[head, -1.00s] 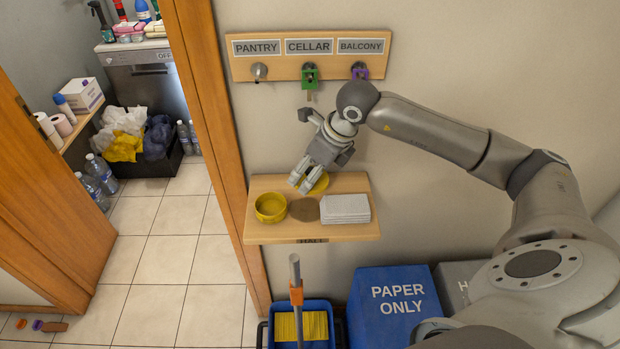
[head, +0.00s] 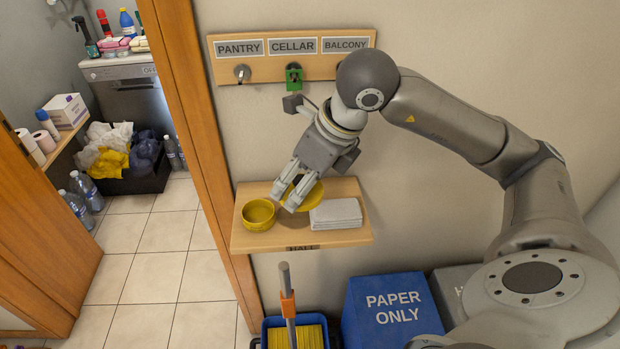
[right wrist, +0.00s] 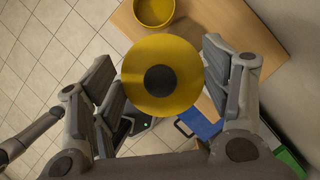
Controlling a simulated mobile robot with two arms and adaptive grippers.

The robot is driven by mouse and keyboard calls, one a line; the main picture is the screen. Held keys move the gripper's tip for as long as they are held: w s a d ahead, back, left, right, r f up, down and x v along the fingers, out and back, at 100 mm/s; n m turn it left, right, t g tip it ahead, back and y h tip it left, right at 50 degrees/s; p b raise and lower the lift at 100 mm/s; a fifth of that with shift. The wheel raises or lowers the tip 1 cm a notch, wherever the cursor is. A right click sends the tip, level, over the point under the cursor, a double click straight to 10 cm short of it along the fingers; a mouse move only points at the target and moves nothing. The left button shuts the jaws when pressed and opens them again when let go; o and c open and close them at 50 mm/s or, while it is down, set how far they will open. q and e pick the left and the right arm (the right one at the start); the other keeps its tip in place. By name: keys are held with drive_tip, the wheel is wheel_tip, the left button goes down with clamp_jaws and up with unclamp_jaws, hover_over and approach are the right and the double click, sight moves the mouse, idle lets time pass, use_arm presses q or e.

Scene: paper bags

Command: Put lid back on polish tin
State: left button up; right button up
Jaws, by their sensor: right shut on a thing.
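The open yellow polish tin (head: 258,214) stands on the left of the small wooden shelf; its rim also shows at the top of the right wrist view (right wrist: 154,10). My right gripper (head: 284,203) is shut on the yellow lid (head: 309,195), held above the shelf, to the right of the tin and apart from it. In the right wrist view the round lid (right wrist: 186,92) sits between the two fingers, with a dark disc at its middle. The fingers hide part of the lid in the head view. My left gripper is not in view.
The wooden shelf (head: 350,236) is marked HALL. A grey stack (head: 336,214) lies on its right. A key board (head: 262,73) hangs above. Below stand a blue PAPER ONLY bin (head: 390,312) and an upright pole (head: 287,300) in a blue bucket. A doorway is at left.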

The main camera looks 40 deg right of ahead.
use_arm(q)
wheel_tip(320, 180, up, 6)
drive_tip(key=p, duration=0.5)
use_arm(e)
drive_tip(key=w+a+f, duration=0.3)
drive_tip(key=w+a, duration=0.1)
drive_tip(key=w, duration=0.5)
drive_tip(key=shift+m+h, duration=0.3)
drive_tip(key=shift+m, duration=0.1)
drive_tip(key=f+b, duration=0.1)
drive_tip(key=f, duration=0.1)
drive_tip(key=f+b, duration=0.2)
drive_tip(key=f, duration=0.1)
drive_tip(key=shift+w+a+f, duration=0.3)
drive_tip(key=shift+a, duration=0.05)
drive_tip(key=shift+f+b, duration=0.5)
drive_tip(key=shift+b, duration=0.05)
use_arm(q)
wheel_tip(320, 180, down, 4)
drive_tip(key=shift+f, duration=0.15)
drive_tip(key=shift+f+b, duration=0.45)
drive_tip(key=shift+b, duration=0.05)
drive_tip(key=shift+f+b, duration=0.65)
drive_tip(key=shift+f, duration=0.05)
use_arm(e)
drive_tip(key=shift+f, duration=0.2)
drive_tip(key=o, duration=0.9)
